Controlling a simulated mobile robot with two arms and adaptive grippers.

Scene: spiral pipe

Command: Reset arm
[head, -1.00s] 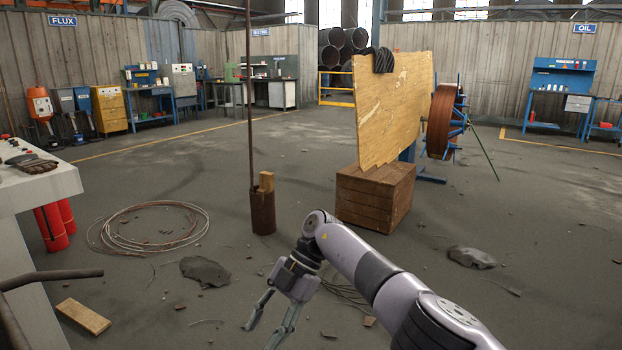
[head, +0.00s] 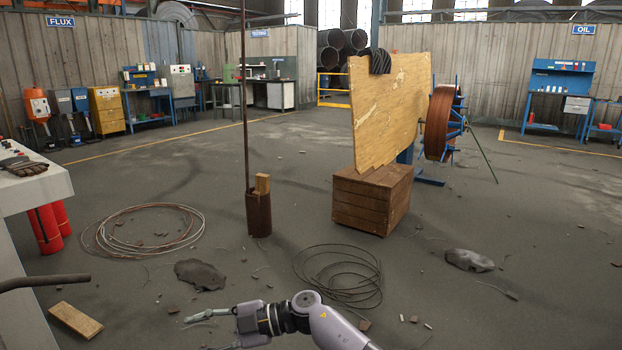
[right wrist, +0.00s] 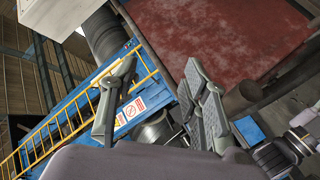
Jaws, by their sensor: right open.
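My right gripper (head: 203,334) is low in the head view, at the end of my grey arm that comes in from the bottom edge. Its fingers point left, and the lower finger is partly cut off by the frame edge. In the right wrist view the same gripper (right wrist: 160,66) has its fingers apart with nothing held between them. My left gripper is not in view.
A wooden crate (head: 370,212) stands below a plywood panel (head: 392,110). A rusty pipe stub (head: 259,215) holds a tall rod. Coiled wire (head: 342,277) and a wood block (head: 75,320) lie on the floor. A white bench (head: 38,190) stands left.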

